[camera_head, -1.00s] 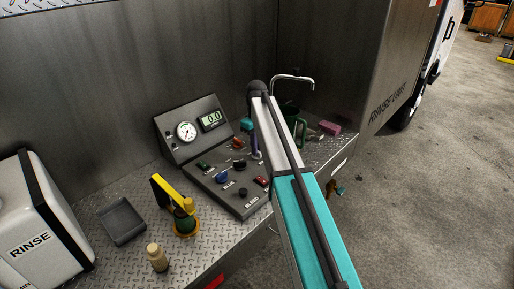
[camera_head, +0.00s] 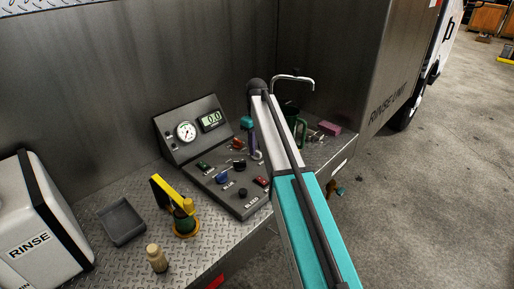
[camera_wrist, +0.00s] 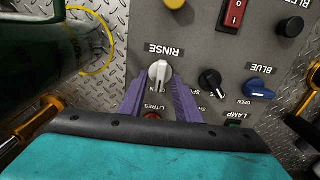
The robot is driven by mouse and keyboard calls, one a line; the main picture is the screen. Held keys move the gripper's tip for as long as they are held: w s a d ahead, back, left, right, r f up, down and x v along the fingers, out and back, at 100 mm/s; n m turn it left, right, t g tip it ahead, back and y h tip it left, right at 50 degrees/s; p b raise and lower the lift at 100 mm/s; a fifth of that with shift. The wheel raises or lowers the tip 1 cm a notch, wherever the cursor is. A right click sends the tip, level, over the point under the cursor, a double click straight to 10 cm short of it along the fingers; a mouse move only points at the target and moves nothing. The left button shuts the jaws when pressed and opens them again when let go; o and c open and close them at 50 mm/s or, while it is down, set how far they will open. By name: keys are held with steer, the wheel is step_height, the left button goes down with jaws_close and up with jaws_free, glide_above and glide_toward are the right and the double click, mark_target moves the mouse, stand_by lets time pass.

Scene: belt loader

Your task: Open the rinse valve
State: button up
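The rinse valve (camera_wrist: 159,74) is a pale grey knob with a white lever, beside the upside-down RINSE label in the wrist view. My gripper (camera_wrist: 160,82) has two purple fingers reaching down to the panel, one on each side of the knob. They sit close against its sides, and little gap shows. A partly covered OPEN label lies just below the knob. In the head view my gripper (camera_head: 254,150) is over the right part of the control panel (camera_head: 195,157), and my arm hides the rinse valve there.
Near the gripper are a black knob (camera_wrist: 210,82), a blue knob (camera_wrist: 258,89), a red rocker switch (camera_wrist: 233,14) and a yellow knob (camera_wrist: 175,3). A yellow-handled green item (camera_head: 184,222), a beige bottle (camera_head: 156,257) and a grey tray (camera_head: 121,222) stand left of the panel.

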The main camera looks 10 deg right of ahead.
step_height(320, 180, up, 13)
steer(key=b, duration=0.3)
stand_by(0.4)
stand_by(0.3)
